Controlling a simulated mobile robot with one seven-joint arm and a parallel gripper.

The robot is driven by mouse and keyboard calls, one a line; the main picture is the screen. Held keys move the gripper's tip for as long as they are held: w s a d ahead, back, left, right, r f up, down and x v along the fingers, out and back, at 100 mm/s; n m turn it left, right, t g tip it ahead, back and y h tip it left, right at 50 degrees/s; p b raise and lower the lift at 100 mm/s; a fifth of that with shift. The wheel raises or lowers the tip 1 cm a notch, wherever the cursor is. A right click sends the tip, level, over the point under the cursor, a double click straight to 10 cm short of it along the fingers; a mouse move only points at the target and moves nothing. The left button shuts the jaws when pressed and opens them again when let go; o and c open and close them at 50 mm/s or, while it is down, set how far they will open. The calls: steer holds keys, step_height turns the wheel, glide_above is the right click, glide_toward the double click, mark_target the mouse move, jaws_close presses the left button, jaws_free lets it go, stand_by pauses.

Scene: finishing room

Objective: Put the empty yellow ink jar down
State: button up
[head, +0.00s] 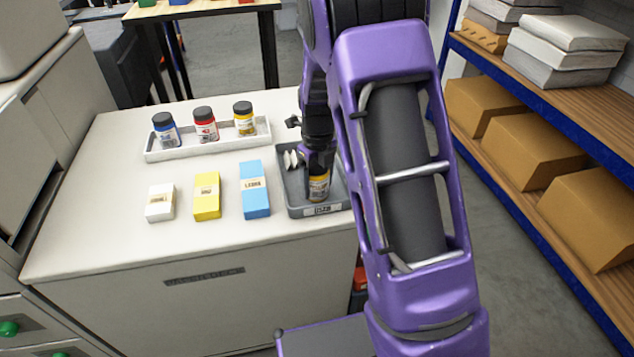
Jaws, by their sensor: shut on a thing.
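My gripper (318,168) points down over the grey tray (294,211) at the right end of the white counter. It is shut on a small yellow-labelled ink jar (319,188). The jar is upright inside the tray's outline; I cannot tell whether its base touches the tray floor. The upper part of the jar is hidden by the gripper. The tray has a label on its front wall, and a white ribbed item (291,159) is at its back left.
A white rack (157,155) holds blue, red and yellow jars with black caps. White (160,203), yellow (207,196) and blue (255,190) boxes stand in front of it. Shelves with cartons (529,149) are on the right. The counter's front left is clear.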

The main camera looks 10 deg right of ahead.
steer(key=o, duration=1.5)
steer(key=shift+f, duration=0.1)
step_height(320, 180, up, 12)
steer(key=shift+r+p, duration=0.2)
steer(key=shift+p, duration=0.7)
